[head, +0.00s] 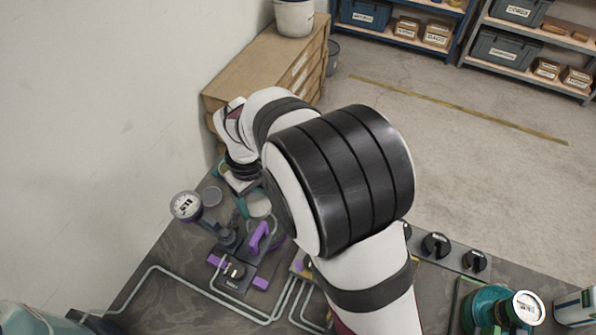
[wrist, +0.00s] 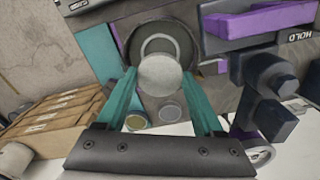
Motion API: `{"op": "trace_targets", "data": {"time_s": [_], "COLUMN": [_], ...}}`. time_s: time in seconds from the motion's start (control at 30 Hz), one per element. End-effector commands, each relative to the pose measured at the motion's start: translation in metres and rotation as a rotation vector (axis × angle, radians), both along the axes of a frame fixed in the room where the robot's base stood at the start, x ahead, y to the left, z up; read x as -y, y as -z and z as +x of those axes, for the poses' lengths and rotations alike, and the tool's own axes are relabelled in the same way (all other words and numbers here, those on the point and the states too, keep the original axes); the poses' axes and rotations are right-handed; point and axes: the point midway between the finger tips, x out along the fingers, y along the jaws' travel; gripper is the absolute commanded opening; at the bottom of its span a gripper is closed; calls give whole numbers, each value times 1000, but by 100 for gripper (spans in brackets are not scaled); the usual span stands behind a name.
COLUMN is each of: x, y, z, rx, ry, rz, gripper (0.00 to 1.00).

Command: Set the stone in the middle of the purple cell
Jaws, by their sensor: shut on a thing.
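My gripper (wrist: 159,76) shows in the wrist view with two teal fingers on either side of a pale grey round stone (wrist: 160,74). It is shut on this stone. In the wrist view the stone overlaps the near edge of a dark round dish (wrist: 136,43) with a light ring; I cannot tell the height between them. Purple strips (wrist: 222,66) show beside this dark area, but I cannot tell which outline is the purple cell. In the head view my arm hides most of the gripper and the area beneath; a pale disc (head: 258,205) shows by a teal finger.
A dark fixture with a purple lever (head: 259,238) and purple end strips stands close by; in the wrist view its dark lever (wrist: 268,90) rises at right. A gauge (head: 186,206) stands at left. Pipes (head: 215,300) run along the bench front. A wooden drawer cabinet (head: 270,70) is behind.

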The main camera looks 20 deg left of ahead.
Motion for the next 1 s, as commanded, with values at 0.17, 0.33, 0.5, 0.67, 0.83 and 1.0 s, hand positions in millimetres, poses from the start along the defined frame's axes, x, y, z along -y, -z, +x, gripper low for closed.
{"op": "trace_targets", "data": {"time_s": [0.17, 0.33, 0.5, 0.67, 0.83, 1.0], "x": [-1, -1, -1, -1, -1, -1], "y": [13, 31, 51, 67, 77, 80], "z": [-2, -1, -1, -1, -1, -1], "rx": [-1, -2, -1, -2, 0, 0], "ry": [-7, -5, -5, -3, -4, -4], "rz": [-2, -2, -2, -2, -1, 0], "gripper": [11, 11, 11, 11, 11, 11]}}
